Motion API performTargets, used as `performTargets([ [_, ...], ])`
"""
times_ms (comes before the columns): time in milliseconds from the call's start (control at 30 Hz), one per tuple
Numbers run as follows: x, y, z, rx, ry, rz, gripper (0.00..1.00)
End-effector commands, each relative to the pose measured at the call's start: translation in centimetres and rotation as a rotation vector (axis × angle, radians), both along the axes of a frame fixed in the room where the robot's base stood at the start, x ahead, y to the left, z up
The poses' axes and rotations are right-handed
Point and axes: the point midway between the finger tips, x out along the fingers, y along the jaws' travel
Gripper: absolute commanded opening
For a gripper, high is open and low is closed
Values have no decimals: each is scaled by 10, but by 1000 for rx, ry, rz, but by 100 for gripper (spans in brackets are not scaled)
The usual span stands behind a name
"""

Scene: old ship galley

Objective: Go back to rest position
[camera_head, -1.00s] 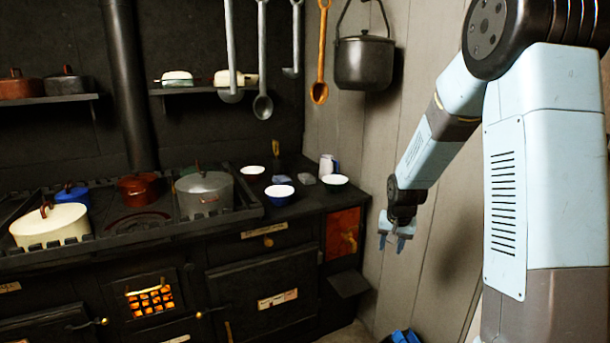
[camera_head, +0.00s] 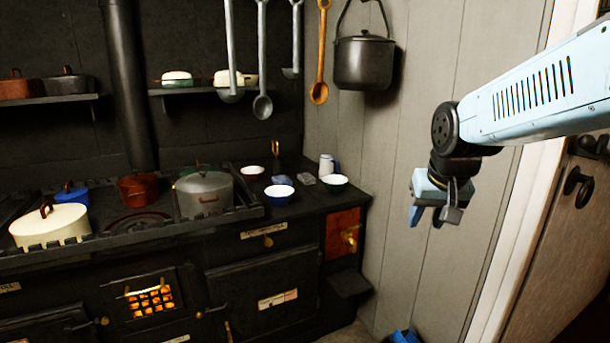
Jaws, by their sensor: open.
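My gripper (camera_head: 432,216) hangs at the right of the picture, in front of the pale plank wall. Its fingers point down and stand apart, with nothing seen between them. My arm reaches in from the right edge, with its forearm sloping slightly down to the wrist. The gripper is clear of the stove and the counter and touches nothing that I can see.
The black stove (camera_head: 120,236) carries a cream pot (camera_head: 50,228), a grey pot (camera_head: 205,196) and a red pot (camera_head: 138,188). A black cauldron (camera_head: 364,62) hangs on the wall. A door (camera_head: 560,250) stands at right.

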Motion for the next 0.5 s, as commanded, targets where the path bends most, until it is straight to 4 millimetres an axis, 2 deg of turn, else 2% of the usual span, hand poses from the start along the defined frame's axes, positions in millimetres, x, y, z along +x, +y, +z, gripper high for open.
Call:
performTargets([
  [100,-31,1,13,-6,-24,23,41],
  [300,-77,2,24,-16,-51,58,41],
  [500,-105,3,27,-21,-65,82,41],
])
